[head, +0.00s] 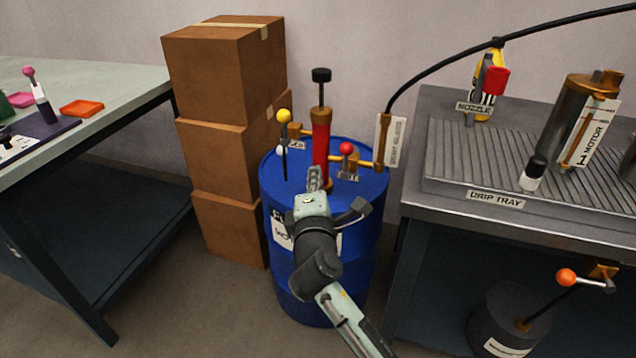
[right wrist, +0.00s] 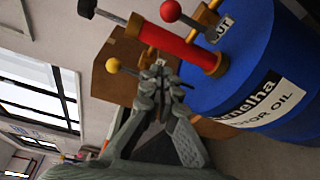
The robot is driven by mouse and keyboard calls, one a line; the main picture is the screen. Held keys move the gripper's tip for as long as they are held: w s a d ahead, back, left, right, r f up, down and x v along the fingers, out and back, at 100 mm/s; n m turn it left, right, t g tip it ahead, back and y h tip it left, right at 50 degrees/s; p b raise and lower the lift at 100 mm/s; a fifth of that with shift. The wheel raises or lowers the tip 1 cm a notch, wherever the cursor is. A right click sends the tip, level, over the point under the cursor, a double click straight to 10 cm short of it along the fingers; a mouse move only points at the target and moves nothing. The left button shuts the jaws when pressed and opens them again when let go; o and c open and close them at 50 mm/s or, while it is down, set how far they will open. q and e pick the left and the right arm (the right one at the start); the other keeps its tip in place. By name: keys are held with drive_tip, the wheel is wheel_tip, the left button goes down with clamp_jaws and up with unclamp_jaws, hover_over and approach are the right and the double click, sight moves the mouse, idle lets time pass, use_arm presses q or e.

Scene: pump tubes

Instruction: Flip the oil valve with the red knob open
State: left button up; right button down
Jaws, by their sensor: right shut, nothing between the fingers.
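The red knob (head: 346,148) stands on the brass outlet pipe at the right of the red pump (head: 321,150), on top of the blue oil drum (head: 350,285). In the right wrist view the red knob (right wrist: 170,11) is on a short stem near a label that seems to read OUT. A yellow knob (head: 283,115) is on the pump's left side; it also shows in the right wrist view (right wrist: 113,65). My right gripper (head: 315,178) is shut and empty, in front of the pump, left of and below the red knob, apart from it. My left gripper is out of view.
Stacked cardboard boxes (head: 222,165) stand behind and left of the drum. A grey bench with a drip tray (head: 450,180) is at the right, and a black hose (head: 440,62) arches over to the nozzle (head: 485,95). A table (head: 130,82) is at the left.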

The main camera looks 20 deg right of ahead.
sight(346, 160)
use_arm(q)
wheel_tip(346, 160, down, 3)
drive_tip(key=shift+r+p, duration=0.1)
drive_tip(key=shift+p, duration=0.4)
use_arm(e)
drive_tip(key=w+d, duration=0.4)
drive_tip(key=d, duration=0.1)
drive_tip(key=shift+w+d+r, duration=0.15)
drive_tip(key=shift+w+r, duration=0.05)
drive_tip(key=shift+w, duration=0.2)
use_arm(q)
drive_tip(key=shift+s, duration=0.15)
